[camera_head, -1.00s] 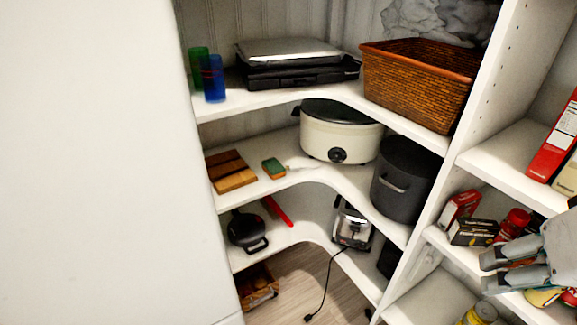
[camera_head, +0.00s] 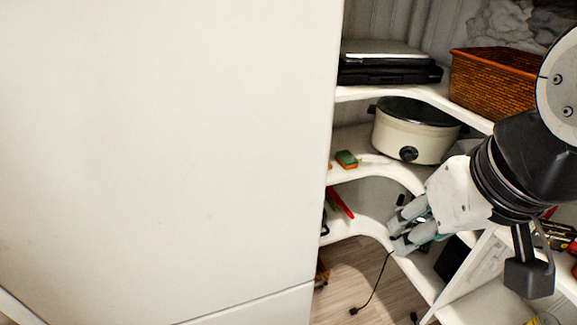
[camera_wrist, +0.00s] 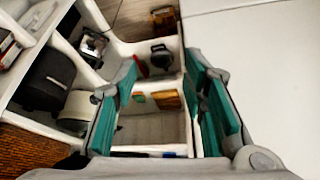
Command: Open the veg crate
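What looks like the veg crate, a small brown wooden crate (camera_head: 322,273), sits on the floor below the lowest corner shelf. In the head view the white panel hides most of it. In the wrist view the crate (camera_wrist: 164,20) is at the top centre, small and far away; I cannot make out its details. My gripper (camera_head: 396,226) is in front of the lower corner shelves, to the right of the crate and apart from it. In the wrist view my gripper (camera_wrist: 162,65) has its teal finger pads wide apart with nothing between them.
A large white panel (camera_head: 160,150) fills the left side. Curved shelves hold a slow cooker (camera_head: 415,130), a wicker basket (camera_head: 495,82) and a toaster (camera_wrist: 92,45). A black cord (camera_head: 372,288) lies on the wooden floor (camera_head: 350,262), which is otherwise mostly clear.

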